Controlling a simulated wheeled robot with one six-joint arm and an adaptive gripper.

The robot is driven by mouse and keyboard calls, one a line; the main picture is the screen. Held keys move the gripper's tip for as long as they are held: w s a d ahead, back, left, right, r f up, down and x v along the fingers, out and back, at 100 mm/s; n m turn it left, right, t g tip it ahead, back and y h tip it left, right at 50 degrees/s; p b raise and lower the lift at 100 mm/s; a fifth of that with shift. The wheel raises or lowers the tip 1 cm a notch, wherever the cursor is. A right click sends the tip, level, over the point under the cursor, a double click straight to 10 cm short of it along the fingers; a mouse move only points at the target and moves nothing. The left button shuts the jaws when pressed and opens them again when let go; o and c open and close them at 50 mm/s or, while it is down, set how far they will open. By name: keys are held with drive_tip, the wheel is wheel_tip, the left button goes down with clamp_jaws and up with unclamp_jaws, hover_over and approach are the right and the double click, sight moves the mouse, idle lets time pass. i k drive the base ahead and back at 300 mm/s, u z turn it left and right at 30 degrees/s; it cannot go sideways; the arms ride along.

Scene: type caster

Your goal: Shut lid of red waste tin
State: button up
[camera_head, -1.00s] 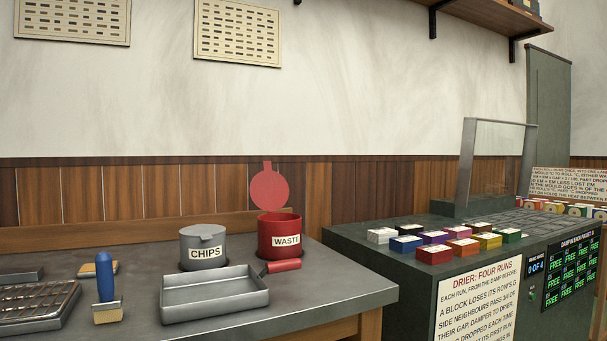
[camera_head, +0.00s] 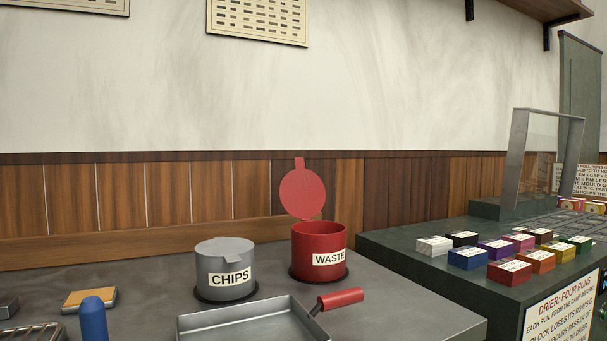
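The red waste tin (camera_head: 318,243) stands upright on the grey bench, with a white WASTE label on its front. Its round red lid (camera_head: 302,193) stands raised at the back of the rim, with a tab pointing up, so the tin is open. The inside is only partly visible. My gripper does not show in this view.
A grey CHIPS tin (camera_head: 225,268) with its lid on stands left of the waste tin. A metal tray (camera_head: 255,321) with a red handle (camera_head: 340,299) lies in front. A blue handle (camera_head: 93,319) rises at the front left. Several coloured blocks (camera_head: 510,270) sit on the drier at right.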

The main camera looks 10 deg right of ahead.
sight(302, 195)
drive_tip(key=z, duration=0.5)
drive_tip(key=k, duration=1.15)
drive_tip(key=u, duration=0.05)
drive_tip(key=i, duration=0.5)
drive_tip(key=u, duration=0.35)
